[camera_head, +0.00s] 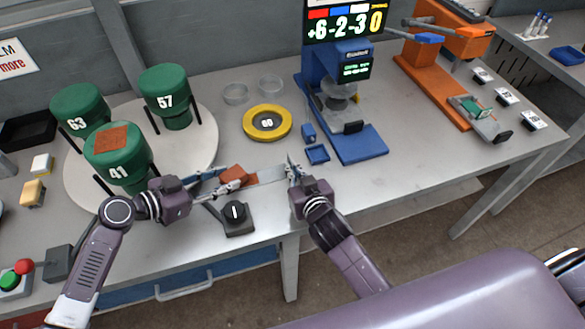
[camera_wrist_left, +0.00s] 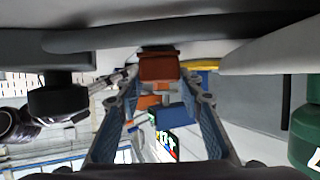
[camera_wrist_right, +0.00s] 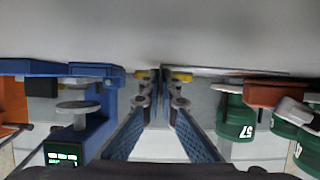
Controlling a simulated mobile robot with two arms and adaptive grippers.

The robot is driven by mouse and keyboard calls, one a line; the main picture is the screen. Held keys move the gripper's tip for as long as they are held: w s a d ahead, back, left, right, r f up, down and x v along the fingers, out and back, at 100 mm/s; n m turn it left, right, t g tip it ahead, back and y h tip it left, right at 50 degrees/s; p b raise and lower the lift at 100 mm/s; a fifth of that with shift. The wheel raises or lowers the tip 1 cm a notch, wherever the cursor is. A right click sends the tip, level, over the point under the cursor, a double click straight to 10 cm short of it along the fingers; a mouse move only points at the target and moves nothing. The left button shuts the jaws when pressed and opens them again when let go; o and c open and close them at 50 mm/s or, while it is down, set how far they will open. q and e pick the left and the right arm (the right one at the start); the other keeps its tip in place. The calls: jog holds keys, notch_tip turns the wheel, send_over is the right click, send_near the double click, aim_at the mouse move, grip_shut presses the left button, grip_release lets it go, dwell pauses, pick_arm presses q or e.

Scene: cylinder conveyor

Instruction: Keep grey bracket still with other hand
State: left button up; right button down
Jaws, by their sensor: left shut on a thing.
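My left gripper (camera_head: 236,179) is shut on a red-brown block (camera_wrist_left: 160,66) at the left end of the grey piece. In the left wrist view the grey piece cannot be made out clearly.
A black knob box (camera_head: 236,218) stands just below my left gripper. Green numbered canisters stand on a white turntable (camera_head: 205,150) at left. A yellow ring marked 60 (camera_head: 267,123) and a blue press (camera_head: 360,145) stand behind.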

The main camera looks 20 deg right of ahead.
aim_at(240, 177)
pick_arm(q)
jog(key=shift+f, duration=0.45)
dwell(0.4)
jog(key=shift+d+f, duration=0.1)
jog(key=shift+d, duration=2.2)
jog(key=shift+s+a+f, duration=0.1)
jog(key=shift+a, duration=2.3)
jog(key=shift+d, duration=2.4)
jog(key=shift+a, duration=0.1)
